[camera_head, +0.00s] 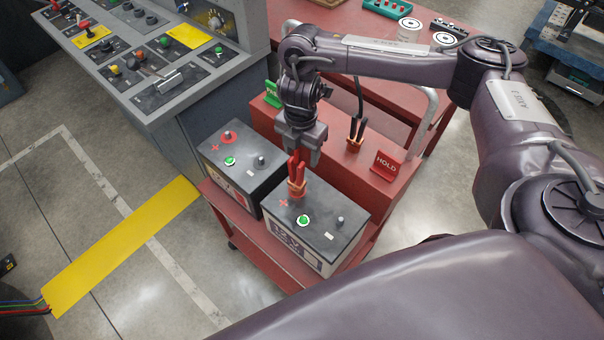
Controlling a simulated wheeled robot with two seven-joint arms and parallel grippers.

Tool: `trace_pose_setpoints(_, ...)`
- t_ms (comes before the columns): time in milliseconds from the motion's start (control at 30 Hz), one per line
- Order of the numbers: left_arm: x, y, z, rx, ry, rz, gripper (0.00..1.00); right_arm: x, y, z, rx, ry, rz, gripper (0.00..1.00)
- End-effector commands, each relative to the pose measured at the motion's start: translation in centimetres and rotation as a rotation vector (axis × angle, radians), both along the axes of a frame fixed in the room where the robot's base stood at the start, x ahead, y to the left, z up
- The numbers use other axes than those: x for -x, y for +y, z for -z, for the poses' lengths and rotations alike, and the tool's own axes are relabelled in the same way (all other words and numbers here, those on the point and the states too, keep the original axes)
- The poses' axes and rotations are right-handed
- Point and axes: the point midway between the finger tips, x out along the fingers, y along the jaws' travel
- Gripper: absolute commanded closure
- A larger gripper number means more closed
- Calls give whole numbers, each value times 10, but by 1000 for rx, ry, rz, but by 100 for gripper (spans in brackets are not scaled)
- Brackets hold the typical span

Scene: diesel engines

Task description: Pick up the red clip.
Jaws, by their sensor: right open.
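The red clip (297,178) stands upright at the red plus mark on top of the front battery (325,226), its handles pointing up. My right gripper (302,151) points down directly over the clip, with its fingers open around or just above the handle tops. I cannot tell whether they touch. My left gripper is not in view.
A black clip (356,132) stands on the red cart's raised shelf near a red HOLD sign (387,164). A green sign (272,95) is behind my gripper. A second battery (243,165) sits to the left, beside the grey control console (165,95).

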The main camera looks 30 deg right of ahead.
Motion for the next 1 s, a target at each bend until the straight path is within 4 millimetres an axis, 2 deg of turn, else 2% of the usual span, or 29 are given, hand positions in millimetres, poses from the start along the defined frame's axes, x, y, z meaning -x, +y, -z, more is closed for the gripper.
trace_pose_setpoints(33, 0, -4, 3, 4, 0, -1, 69, 1, 2, 9, -3, 4, -1, 42)
trace_pose_setpoints(133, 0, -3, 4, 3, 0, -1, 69, 2, 2, 18, -3, 4, 0, 42)
trace_pose_setpoints(267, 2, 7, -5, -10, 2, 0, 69, 4, 6, 28, 0, 4, -1, 42)
trace_pose_setpoints(367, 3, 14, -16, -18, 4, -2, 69, 6, 11, 42, -1, 5, 0, 42)
trace_pose_setpoints(500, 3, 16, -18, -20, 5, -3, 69, 6, 11, 62, -1, 3, 1, 42)
trace_pose_setpoints(800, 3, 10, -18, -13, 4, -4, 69, 5, 11, 69, -1, 0, 0, 42)
trace_pose_setpoints(1000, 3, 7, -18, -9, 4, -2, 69, 5, 11, 69, -2, 1, 0, 67)
